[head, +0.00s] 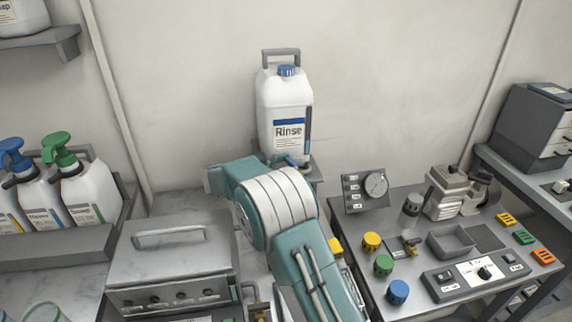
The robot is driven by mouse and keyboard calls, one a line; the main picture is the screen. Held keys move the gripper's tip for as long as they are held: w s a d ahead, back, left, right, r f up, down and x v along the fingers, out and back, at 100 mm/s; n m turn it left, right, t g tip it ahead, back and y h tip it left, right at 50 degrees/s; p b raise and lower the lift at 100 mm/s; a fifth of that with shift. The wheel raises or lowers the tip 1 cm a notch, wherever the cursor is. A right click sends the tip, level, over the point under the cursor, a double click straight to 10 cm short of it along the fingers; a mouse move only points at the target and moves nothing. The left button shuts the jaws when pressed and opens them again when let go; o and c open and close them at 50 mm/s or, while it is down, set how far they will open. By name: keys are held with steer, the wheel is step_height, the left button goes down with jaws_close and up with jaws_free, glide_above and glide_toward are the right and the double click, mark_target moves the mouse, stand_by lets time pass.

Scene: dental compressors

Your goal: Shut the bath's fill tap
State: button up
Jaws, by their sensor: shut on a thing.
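The bath looks to be the grey metal box (170,262) with a handled lid at the lower left, its lid down. A grey pipe with a brass-coloured fitting (262,312) stands just right of it, partly cut off by the bottom edge and partly behind my arm. I cannot tell whether this is the fill tap or how it is set. My teal and white arm crosses the middle of the view. My gripper does not show; the arm hides the space behind it.
A white Rinse jug (285,112) stands on a bracket behind my arm, with a blue part at its base. A right-hand bench holds a gauge box (365,190), coloured knobs and a switch panel (478,275). Pump bottles (85,188) stand at left.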

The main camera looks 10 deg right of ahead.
steer(key=shift+w+d+r, duration=0.2)
steer(key=shift+d+r, duration=0.05)
steer(key=shift+r, duration=0.05)
stand_by(0.5)
